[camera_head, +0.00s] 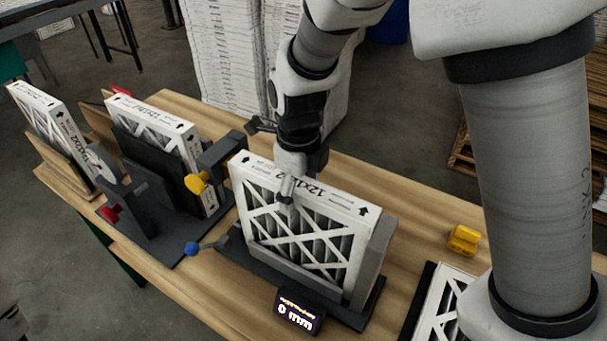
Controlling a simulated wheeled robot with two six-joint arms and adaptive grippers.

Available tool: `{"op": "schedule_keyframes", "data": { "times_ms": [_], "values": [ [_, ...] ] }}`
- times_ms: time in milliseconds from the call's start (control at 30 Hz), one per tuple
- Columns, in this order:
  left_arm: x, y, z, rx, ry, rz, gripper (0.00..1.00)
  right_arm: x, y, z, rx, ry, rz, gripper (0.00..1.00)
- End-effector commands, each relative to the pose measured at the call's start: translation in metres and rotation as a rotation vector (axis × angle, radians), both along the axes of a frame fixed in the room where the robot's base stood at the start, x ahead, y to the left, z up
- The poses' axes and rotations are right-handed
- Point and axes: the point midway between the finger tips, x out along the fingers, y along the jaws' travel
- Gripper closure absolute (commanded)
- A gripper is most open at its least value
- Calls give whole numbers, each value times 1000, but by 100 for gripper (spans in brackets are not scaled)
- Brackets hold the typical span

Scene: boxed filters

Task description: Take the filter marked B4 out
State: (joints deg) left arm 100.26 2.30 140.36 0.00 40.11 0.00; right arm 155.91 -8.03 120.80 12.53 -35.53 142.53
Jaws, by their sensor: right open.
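A white-framed pleated filter (300,226) stands upright in a dark holder (365,316) at the middle of the table. Its top edge carries "12x12" lettering and arrows; I cannot read a B4 mark on any filter. My right gripper (288,188) is open over this filter's top edge, left of its middle. A finger shows in front of the filter's face; the other finger is hidden, and I cannot tell whether they touch it. A second filter (150,118) stands in a dark clamp fixture to the left. A third filter (47,112) leans at the far left. My left gripper is out of view.
A small display (299,312) reading 0 mm sits in front of the holder. A yellow block (463,240) and a partly visible flat filter (440,305) lie right. Bare wooden table (400,195) shows behind.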

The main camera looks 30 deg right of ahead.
Motion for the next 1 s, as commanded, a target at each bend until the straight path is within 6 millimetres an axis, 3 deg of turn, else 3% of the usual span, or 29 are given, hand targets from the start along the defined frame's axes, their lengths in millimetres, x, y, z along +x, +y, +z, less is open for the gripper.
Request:
{"op": "schedule_keyframes", "data": {
  "times_ms": [200, 500, 567, 700, 1000],
  "values": [
    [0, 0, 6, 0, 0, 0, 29, -1, 0, -34, 0, 4, -1, 24],
    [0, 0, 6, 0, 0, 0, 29, 0, 0, -40, 1, -1, -1, 24],
    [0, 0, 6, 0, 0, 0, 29, 0, 0, -40, 0, 0, -1, 42],
    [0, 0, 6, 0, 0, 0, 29, 0, 0, -40, 0, 0, -1, 89],
    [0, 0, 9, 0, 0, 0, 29, 0, 0, -39, 1, 1, -1, 90]
  ]
}}
